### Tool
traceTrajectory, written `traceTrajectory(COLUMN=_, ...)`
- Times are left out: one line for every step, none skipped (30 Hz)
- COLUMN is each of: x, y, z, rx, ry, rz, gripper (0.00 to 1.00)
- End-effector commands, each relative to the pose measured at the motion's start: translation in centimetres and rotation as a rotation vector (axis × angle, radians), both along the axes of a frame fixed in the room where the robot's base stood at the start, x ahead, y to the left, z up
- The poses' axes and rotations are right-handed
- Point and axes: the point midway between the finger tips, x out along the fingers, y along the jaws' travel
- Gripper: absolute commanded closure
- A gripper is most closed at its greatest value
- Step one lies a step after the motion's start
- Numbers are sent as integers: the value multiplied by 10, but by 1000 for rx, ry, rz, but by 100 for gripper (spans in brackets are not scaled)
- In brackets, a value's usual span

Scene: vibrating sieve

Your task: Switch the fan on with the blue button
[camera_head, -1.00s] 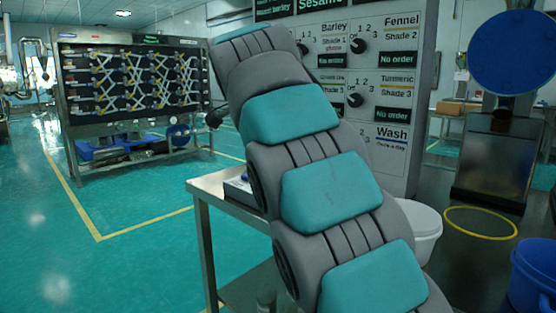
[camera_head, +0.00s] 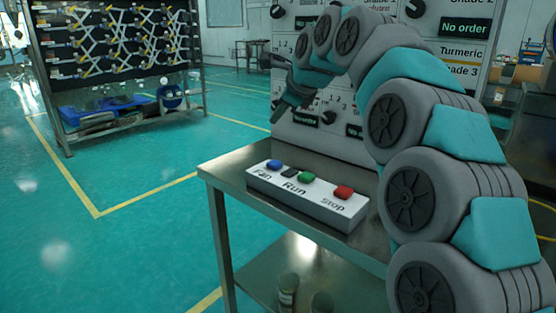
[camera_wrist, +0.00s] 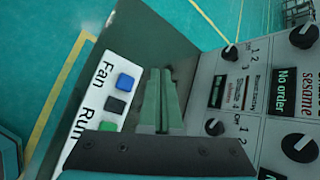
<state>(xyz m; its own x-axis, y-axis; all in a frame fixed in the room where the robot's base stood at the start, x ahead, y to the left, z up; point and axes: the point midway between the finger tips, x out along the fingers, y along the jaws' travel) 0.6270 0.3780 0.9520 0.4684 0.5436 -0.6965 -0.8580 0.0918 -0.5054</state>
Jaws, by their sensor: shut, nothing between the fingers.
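The blue button (camera_head: 274,165) is at the left end of a white button box, above the word "Fan". A dark rocker and a green button (camera_head: 307,178) over "Run" come after it, then a red button (camera_head: 343,192) over "Stop". My gripper (camera_head: 277,117) is shut and empty, in the air above and behind the box, apart from the buttons. In the wrist view the blue button (camera_wrist: 125,81) lies just left of my shut fingers (camera_wrist: 161,74). The red button is out of the wrist view.
The white box (camera_head: 330,213) sits on a steel table (camera_head: 235,165) with bare top around it. A grey panel with knobs and "No order" displays (camera_head: 465,26) stands behind. A rack (camera_head: 120,55) stands far left. Jars (camera_head: 288,288) are on the lower shelf.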

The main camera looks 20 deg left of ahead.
Motion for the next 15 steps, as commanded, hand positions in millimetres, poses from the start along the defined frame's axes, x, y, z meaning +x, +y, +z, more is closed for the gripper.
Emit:
traceTrajectory(x=0, y=0, z=0, rx=0, ry=0, rz=0, gripper=100)
traceTrajectory(x=0, y=0, z=0, rx=-1, ry=0, rz=0, gripper=100)
traceTrajectory(x=0, y=0, z=0, rx=-1, ry=0, rz=0, gripper=100)
traceTrajectory(x=0, y=0, z=0, rx=-1, ry=0, rz=0, gripper=100)
traceTrajectory(x=0, y=0, z=-1, rx=-1, ry=0, rz=0, gripper=100)
traceTrajectory(x=0, y=0, z=-2, rx=-1, ry=0, rz=0, gripper=100)
traceTrajectory(x=0, y=0, z=-3, rx=-1, ry=0, rz=0, gripper=100)
traceTrajectory(x=0, y=0, z=-4, rx=-1, ry=0, rz=0, gripper=100)
traceTrajectory(x=0, y=0, z=-7, rx=-1, ry=0, rz=0, gripper=100)
traceTrajectory(x=0, y=0, z=-9, rx=-2, ry=-1, rz=1, gripper=100)
traceTrajectory(x=0, y=0, z=-11, rx=-2, ry=-1, rz=1, gripper=100)
traceTrajectory(x=0, y=0, z=-15, rx=-2, ry=-1, rz=1, gripper=100)
traceTrajectory(x=0, y=0, z=-18, rx=-2, ry=-1, rz=1, gripper=100)
traceTrajectory(x=0, y=0, z=-21, rx=-2, ry=0, rz=1, gripper=100)
traceTrajectory(x=-1, y=0, z=-25, rx=-2, ry=0, rz=1, gripper=100)
